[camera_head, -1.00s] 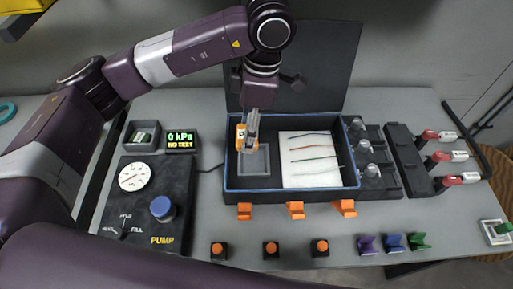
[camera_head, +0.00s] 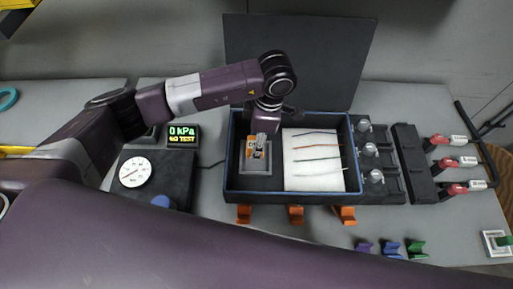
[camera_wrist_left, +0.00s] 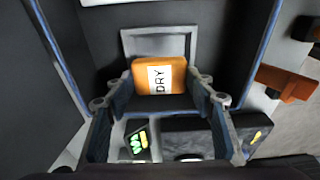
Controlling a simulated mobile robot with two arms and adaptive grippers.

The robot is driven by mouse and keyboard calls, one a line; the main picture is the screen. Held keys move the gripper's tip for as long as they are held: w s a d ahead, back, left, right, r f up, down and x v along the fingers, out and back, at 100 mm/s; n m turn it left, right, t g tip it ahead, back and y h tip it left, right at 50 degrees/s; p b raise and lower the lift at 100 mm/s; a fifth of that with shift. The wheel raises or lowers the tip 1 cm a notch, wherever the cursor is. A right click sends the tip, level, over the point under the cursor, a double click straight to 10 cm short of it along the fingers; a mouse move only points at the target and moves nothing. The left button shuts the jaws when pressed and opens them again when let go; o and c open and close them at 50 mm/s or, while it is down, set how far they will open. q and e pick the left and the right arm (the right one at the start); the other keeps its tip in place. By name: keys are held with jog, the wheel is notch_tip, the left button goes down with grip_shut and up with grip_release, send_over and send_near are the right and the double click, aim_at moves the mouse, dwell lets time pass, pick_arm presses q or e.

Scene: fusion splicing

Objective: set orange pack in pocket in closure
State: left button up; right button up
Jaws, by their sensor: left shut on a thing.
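The closure is a dark open box with a blue rim (camera_head: 227,165), its lid raised behind it. Its pocket is a grey square frame (camera_head: 243,170) in the left half of the floor; it also shows in the wrist view (camera_wrist_left: 160,41). My left gripper (camera_head: 259,150) is over the pocket, shut on the orange pack (camera_head: 250,148). In the wrist view the pack (camera_wrist_left: 142,78), marked DRY, sits between the fingers (camera_wrist_left: 160,88) and overlaps the frame's near side. Whether it touches the pocket floor I cannot tell. My right gripper is not in view.
A white pad (camera_head: 313,180) with several coloured fibres fills the closure's right half. Orange latches (camera_head: 296,214) line its front. A pump panel (camera_head: 182,170) stands left, its display (camera_head: 183,136) reading 0 kPa. Clear-topped posts (camera_head: 370,150) and red-handled tools (camera_head: 449,163) stand right.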

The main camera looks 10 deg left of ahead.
pick_arm(q)
jog(key=shift+s+f, duration=0.1)
jog(key=shift+f, duration=0.7)
notch_tip(320, 180, down, 4)
jog(key=shift+f+p, duration=0.1)
jog(key=shift+p, duration=0.45)
jog(key=shift+f, duration=0.1)
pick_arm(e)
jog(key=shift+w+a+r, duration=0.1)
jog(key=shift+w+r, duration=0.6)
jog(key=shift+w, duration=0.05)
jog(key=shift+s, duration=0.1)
pick_arm(q)
jog(key=shift+f, duration=0.1)
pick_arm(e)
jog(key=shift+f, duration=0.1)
pick_arm(q)
jog(key=shift+f+b, duration=0.15)
jog(key=shift+b, duration=0.15)
jog(key=o, duration=1.1)
jog(key=shift+r, duration=0.2)
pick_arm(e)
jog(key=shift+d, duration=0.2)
